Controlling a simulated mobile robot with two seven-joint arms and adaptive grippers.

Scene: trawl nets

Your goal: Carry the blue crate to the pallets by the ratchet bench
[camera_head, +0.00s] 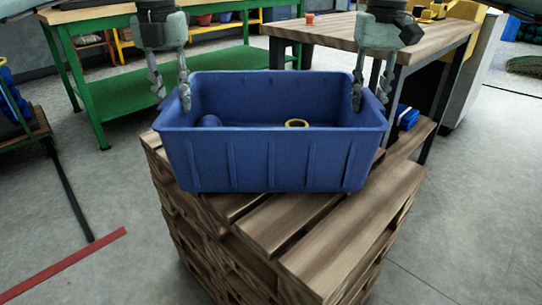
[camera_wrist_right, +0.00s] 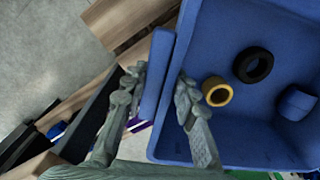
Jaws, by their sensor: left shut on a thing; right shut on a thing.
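The blue crate (camera_head: 270,165) is upright and level over the top of a stack of wooden pallets (camera_head: 330,235); I cannot tell whether its base touches the boards. My left gripper (camera_head: 184,97) is shut on the crate's left end rim. My right gripper (camera_head: 370,95) is shut on the right end rim; the right wrist view shows its fingers (camera_wrist_right: 157,95) on both sides of the rim of the crate (camera_wrist_right: 215,35). Inside lie a yellow ring (camera_wrist_right: 218,92), a black ring (camera_wrist_right: 253,65) and a blue rounded piece (camera_wrist_right: 297,102).
A wood-topped bench (camera_head: 335,32) stands behind the crate to the right, with a small orange item (camera_head: 309,18) on it. A green table (camera_head: 120,110) stands behind left. A red floor stripe (camera_head: 65,265) lies at front left.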

